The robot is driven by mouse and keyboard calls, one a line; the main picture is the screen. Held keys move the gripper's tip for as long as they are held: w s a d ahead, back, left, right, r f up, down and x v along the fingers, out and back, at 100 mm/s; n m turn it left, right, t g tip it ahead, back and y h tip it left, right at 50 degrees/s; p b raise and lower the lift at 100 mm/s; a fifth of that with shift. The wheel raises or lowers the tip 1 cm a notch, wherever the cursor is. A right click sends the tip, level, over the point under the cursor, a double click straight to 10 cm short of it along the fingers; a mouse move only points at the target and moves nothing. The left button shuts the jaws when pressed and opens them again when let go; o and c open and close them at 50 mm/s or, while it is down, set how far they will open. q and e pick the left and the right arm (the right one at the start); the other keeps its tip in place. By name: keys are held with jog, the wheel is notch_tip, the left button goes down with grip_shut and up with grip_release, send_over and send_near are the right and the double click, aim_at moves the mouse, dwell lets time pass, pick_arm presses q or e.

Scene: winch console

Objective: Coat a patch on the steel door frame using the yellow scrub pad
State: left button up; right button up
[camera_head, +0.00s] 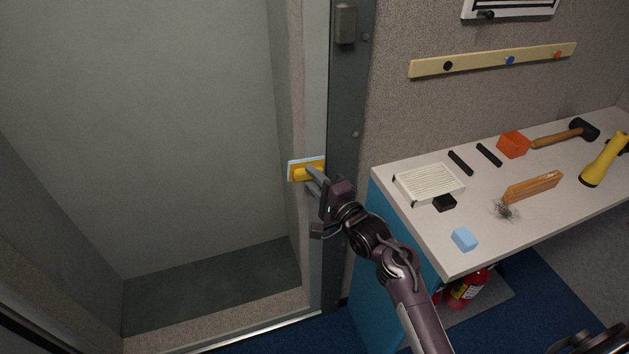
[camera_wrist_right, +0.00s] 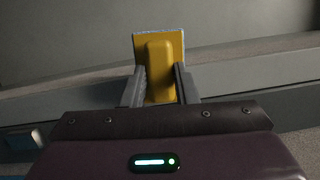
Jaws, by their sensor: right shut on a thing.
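The yellow scrub pad (camera_head: 299,174) has a yellow back with a raised grip and a pale edge. My right gripper (camera_head: 313,178) is shut on the pad's raised grip; the right wrist view shows the pad (camera_wrist_right: 177,48) between the two fingers (camera_wrist_right: 160,88). The pad is at the light strip of the steel door frame (camera_head: 315,110), at mid-height. Its working face is turned away from me, and I cannot tell whether it touches the frame. No coated patch can be made out. My left gripper is not in view.
A fire extinguisher (camera_head: 467,289) is below. The recess left of the frame is empty.

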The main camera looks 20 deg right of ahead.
jog(key=shift+w, duration=0.7)
jog(key=shift+d, duration=0.1)
